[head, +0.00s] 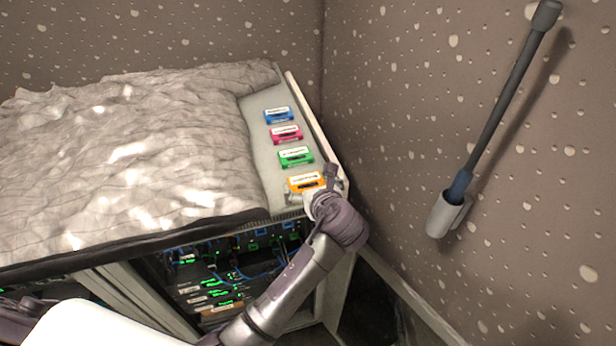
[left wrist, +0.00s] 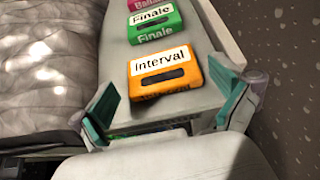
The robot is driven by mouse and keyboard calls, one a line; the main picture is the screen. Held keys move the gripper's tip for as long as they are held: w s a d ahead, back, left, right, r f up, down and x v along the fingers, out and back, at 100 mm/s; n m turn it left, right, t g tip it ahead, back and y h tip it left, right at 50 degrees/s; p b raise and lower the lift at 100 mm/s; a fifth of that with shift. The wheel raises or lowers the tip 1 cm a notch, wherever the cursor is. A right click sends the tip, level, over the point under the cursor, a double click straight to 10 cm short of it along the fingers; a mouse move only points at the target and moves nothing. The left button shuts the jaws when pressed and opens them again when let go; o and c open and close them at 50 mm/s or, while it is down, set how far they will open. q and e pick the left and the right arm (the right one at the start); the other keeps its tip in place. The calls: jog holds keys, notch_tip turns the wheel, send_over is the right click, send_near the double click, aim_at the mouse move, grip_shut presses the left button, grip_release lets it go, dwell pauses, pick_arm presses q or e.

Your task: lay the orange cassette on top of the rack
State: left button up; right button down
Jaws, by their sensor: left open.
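The orange cassette (head: 305,182) lies flat on the pale bare strip on top of the rack (head: 268,162), at the near end of a row of cassettes. In the left wrist view the orange cassette (left wrist: 164,76) has a white label reading "Interval". My left gripper (head: 315,187) is at the cassette's near side. In the left wrist view my left gripper (left wrist: 168,108) is open, its green-padded fingers spread wide to either side of the cassette's near edge, with gaps on both sides. The cassette is not gripped. My right gripper is not in view.
Green (head: 296,156), pink (head: 286,133) and blue (head: 278,115) cassettes lie behind the orange one. A crumpled grey cover (head: 130,155) spreads over the rack's left part. A wall holder (head: 446,214) with a dark rod hangs at right. Cabled equipment shows below the top.

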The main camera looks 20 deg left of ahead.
pick_arm(q)
jog(key=p+v, duration=0.7)
jog(key=v, duration=0.3)
jog(key=shift+w+a, duration=0.1)
jog(key=s+a+f+n+g+h, duration=0.1)
jog(key=s+f+n+g+h, duration=0.2)
jog(key=f, duration=0.8)
jog(key=s+a+f+n+g, duration=0.1)
jog(key=s+f+n, duration=0.2)
jog(key=s+f, duration=0.5)
jog(key=s+a+f+n+g+h, duration=0.1)
jog(key=s+f+n+h, duration=0.15)
jog(key=f, duration=1.05)
jog(key=s+a+f+n+g, duration=0.1)
jog(key=s+a+f+n, duration=0.2)
jog(key=s, duration=0.6)
jog(key=s+a+f+n+g+h, duration=0.1)
jog(key=s+a+f+n, duration=0.2)
jog(key=s+f+n, duration=0.3)
jog(key=s+a+f+n+g, duration=0.2)
jog(key=s+a+f+n, duration=0.2)
jog(key=s+n, duration=0.5)
jog(key=s+f, duration=0.1)
jog(key=s, duration=0.2)
jog(key=shift+s+f, duration=0.3)
jog(key=shift+f, duration=0.05)
